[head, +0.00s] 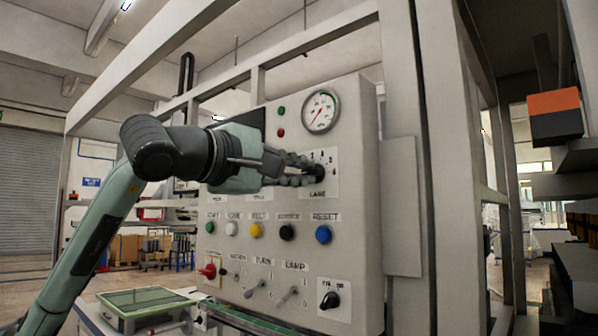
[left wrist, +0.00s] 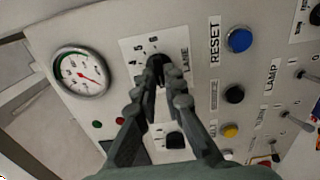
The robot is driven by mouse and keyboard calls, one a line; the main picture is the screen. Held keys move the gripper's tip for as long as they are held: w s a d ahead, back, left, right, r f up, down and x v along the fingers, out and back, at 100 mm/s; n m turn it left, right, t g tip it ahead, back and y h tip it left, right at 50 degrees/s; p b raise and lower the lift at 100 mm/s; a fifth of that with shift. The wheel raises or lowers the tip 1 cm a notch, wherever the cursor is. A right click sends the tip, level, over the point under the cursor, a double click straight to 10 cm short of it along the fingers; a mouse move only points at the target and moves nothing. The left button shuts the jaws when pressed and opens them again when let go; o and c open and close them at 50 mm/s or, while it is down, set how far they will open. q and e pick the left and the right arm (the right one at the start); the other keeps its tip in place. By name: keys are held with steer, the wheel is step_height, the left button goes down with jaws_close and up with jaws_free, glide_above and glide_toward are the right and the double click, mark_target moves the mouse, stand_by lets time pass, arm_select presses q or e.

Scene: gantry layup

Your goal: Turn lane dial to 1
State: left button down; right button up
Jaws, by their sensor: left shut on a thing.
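The lane dial (head: 320,171) is a black knob on a white numbered plate (head: 332,157) on the grey control panel (head: 362,120). The "LANE" label sits below it. My left gripper (head: 312,174) reaches in from the left, its fingers closed around the dial and hiding much of it. In the left wrist view, the two fingertips (left wrist: 167,84) stand on either side of the dial (left wrist: 157,67). I cannot read which number the knob points to. My right gripper is not in view.
A round gauge (head: 320,111) sits above the dial. A row of push buttons, including a blue reset button (head: 323,234), runs below it. Lower down are toggle switches (head: 255,288), a red knob (head: 208,271) and a black rotary switch (head: 330,300). Frame posts (head: 450,150) stand at right.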

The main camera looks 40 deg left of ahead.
arm_select(q)
steer(key=c, duration=1.6)
jaws_free()
steer(key=shift+s, duration=0.1)
steer(key=s, duration=0.8)
steer(key=s+a, duration=0.1)
steer(key=s, duration=0.2)
steer(key=shift+s, duration=0.4)
